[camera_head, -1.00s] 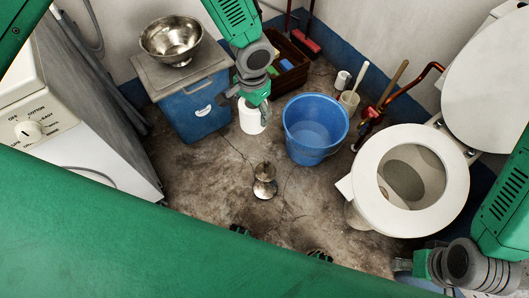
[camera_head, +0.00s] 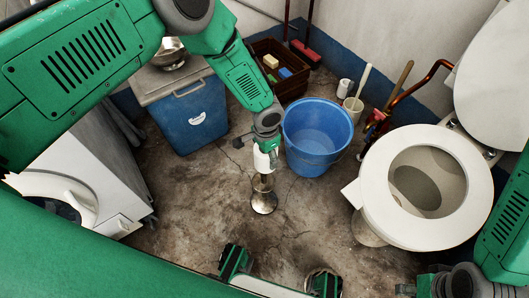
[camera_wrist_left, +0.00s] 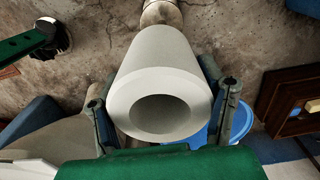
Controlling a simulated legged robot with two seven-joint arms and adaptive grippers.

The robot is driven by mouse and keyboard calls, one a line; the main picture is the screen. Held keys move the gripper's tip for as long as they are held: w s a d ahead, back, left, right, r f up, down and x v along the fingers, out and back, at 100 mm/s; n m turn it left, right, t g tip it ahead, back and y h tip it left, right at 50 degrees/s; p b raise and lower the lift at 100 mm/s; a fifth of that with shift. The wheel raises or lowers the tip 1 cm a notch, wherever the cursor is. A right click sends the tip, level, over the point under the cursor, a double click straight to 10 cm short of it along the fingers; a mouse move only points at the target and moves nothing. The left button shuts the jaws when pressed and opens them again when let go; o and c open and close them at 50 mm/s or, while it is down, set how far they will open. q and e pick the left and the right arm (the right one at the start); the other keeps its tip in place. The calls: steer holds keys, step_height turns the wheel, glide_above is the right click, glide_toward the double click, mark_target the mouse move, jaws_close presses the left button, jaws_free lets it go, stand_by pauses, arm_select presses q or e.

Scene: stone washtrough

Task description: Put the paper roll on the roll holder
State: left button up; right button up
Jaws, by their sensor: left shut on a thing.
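The white paper roll (camera_head: 262,161) is in my left gripper (camera_head: 267,146), lined up with the metal roll holder (camera_head: 264,202) in the head view. The holder stands upright on the floor, and part of its post shows below the roll. In the left wrist view the roll (camera_wrist_left: 165,62) sits between the two fingers, its open core facing the camera. Part of the metal holder (camera_wrist_left: 161,13) shows at the roll's far end. I cannot tell whether the roll is around the post or above it. My right gripper (camera_head: 418,288) is at the lower right, partly cut off.
A blue bucket (camera_head: 318,138) stands close to the right of the roll. A blue box with a grey lid (camera_head: 193,112) is behind left, a brown crate (camera_head: 277,52) behind. The toilet (camera_head: 424,190) is right, a white washing machine (camera_head: 85,185) left. Floor around the holder is clear.

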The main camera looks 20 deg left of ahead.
arm_select(q)
steer(key=f+b, duration=0.1)
steer(key=a+f+b, duration=0.1)
steer(key=f, duration=0.1)
steer(key=shift+a+f, duration=0.15)
steer(key=shift+f, duration=0.05)
steer(key=shift+f+b, duration=0.3)
steer(key=shift+d+f+b, duration=0.5)
steer(key=shift+f+b, duration=0.3)
steer(key=shift+f, duration=0.1)
steer(key=shift+a+f+b, duration=0.1)
steer(key=shift+f+b, duration=0.5)
steer(key=shift+f, duration=0.15)
steer(key=shift+a+f+b, duration=0.3)
steer(key=shift+f, duration=0.65)
steer(key=shift+d+f, duration=0.15)
steer(key=shift+f, duration=0.4)
steer(key=shift+d+f, duration=0.15)
steer(key=shift+f, duration=0.35)
steer(key=shift+a+f, duration=0.1)
steer(key=shift+f, duration=0.25)
steer(key=shift+a+f, duration=0.1)
arm_select(e)
step_height(320, 180, down, 6)
steer(key=shift+a+f, duration=0.15)
steer(key=shift+a, duration=0.3)
